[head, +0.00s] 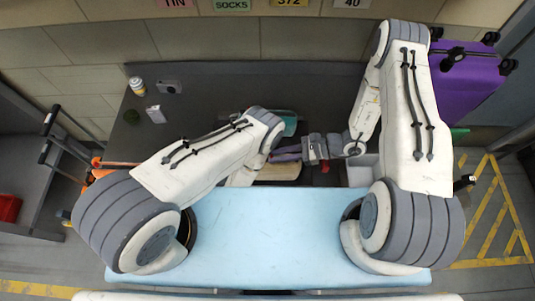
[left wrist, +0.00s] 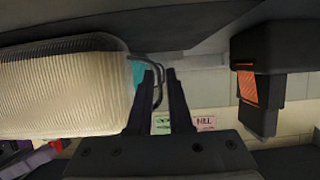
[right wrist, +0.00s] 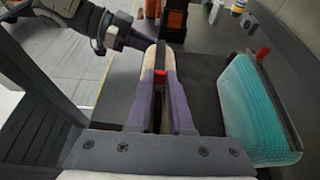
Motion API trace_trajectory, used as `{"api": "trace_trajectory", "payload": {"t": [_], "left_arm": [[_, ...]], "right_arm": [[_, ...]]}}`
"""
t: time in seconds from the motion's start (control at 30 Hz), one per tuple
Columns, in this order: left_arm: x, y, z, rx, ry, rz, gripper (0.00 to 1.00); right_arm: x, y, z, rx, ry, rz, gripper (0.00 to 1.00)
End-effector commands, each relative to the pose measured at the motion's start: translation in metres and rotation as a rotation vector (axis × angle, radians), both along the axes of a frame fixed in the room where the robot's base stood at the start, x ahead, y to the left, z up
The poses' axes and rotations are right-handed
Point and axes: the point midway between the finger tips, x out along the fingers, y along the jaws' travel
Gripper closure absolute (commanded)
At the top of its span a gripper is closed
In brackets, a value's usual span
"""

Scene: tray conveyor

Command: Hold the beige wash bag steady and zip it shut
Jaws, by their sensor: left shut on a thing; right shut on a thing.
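The beige wash bag (head: 280,172) is on the dark surface, partly under my arms in the head view. Its ribbed side (left wrist: 62,88) fills the left of the left wrist view. My left gripper (left wrist: 161,74) is shut at one end of the bag, on what looks like a dark tab; the exact grip is unclear. My right gripper (head: 286,153) has purple fingers over the bag's top. In the right wrist view they close around the red zip pull (right wrist: 160,77). The bag's beige top (right wrist: 151,56) shows beyond them. How much of the zip is closed is hidden.
A teal ribbed bag (right wrist: 250,105) stands beside the wash bag; it also shows behind it in the head view (head: 291,124). A bottle (head: 137,86) and small items are at the back left. A purple suitcase (head: 465,80) stands at the right.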

Motion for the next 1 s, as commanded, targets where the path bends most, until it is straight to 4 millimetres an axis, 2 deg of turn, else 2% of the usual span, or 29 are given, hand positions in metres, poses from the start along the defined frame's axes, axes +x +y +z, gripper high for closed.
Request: {"api": "trace_trajectory", "payload": {"t": [0.03,0.1,0.3,0.43,0.7,0.73,0.8,1.0], "left_arm": [[0.000,0.000,0.000,0.000,0.001,0.001,1.00],[0.000,0.001,0.000,0.000,0.002,0.001,1.00],[0.000,0.001,0.000,0.001,0.002,0.002,1.00],[-0.001,0.001,0.000,0.002,0.002,0.001,1.00],[-0.001,0.002,-0.001,0.005,0.004,0.007,1.00],[-0.001,0.002,-0.001,0.005,0.005,0.007,1.00],[-0.001,0.003,-0.001,0.006,0.004,0.006,1.00],[-0.001,0.002,-0.001,0.004,0.004,0.005,1.00]], "right_arm": [[0.003,-0.015,0.001,0.001,-0.005,-0.011,1.00],[0.003,-0.032,0.001,0.001,-0.005,-0.011,1.00],[0.002,-0.069,0.001,0.001,-0.004,-0.007,1.00],[0.001,-0.077,0.000,0.000,-0.004,-0.003,1.00],[0.001,-0.078,0.000,-0.002,-0.004,-0.003,1.00],[0.001,-0.078,0.000,-0.002,-0.004,-0.003,0.77],[0.001,-0.078,0.000,-0.002,-0.004,-0.002,0.51],[0.000,-0.077,0.000,-0.001,-0.003,-0.001,0.50]]}}
